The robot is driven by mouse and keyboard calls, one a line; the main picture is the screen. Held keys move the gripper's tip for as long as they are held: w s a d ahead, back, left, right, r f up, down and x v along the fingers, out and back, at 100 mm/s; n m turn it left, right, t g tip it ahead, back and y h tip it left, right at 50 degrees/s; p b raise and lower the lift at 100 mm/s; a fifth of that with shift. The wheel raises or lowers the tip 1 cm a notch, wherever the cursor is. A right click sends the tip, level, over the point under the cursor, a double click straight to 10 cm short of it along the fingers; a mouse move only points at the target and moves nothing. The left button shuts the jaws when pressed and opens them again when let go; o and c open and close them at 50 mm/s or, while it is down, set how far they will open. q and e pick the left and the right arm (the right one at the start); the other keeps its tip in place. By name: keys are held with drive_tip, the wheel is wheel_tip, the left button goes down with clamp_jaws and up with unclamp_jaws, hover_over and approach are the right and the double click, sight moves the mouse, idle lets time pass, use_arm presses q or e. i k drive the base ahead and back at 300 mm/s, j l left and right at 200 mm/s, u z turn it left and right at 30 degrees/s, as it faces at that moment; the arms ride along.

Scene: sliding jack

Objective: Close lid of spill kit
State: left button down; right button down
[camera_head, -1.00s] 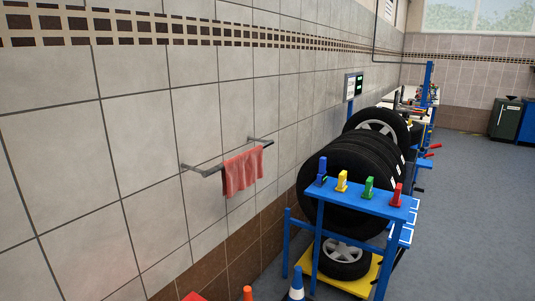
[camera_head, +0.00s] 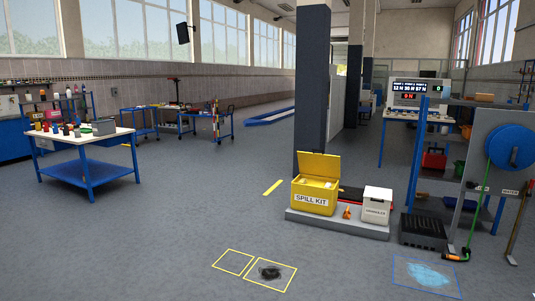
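The yellow spill kit (camera_head: 313,200) stands on a low grey platform (camera_head: 340,224) at the foot of a dark column. Its yellow lid (camera_head: 319,164) is open, raised along the back edge. White material (camera_head: 317,183) shows inside the box. The front carries the words "SPILL KIT". Neither of my grippers shows in the head view.
A white granules bin (camera_head: 376,206) and a small orange item (camera_head: 346,212) stand beside the kit. The column (camera_head: 312,90) rises behind it. A dark spill (camera_head: 270,271) lies in a yellow floor square in front. A black crate (camera_head: 422,232) is to the right.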

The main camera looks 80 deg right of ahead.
sight(323, 165)
drive_tip(key=z, duration=3.2)
drive_tip(key=i+u, duration=0.2)
drive_tip(key=i, duration=0.45)
drive_tip(key=i+j+u, duration=0.1)
drive_tip(key=i, duration=4.4)
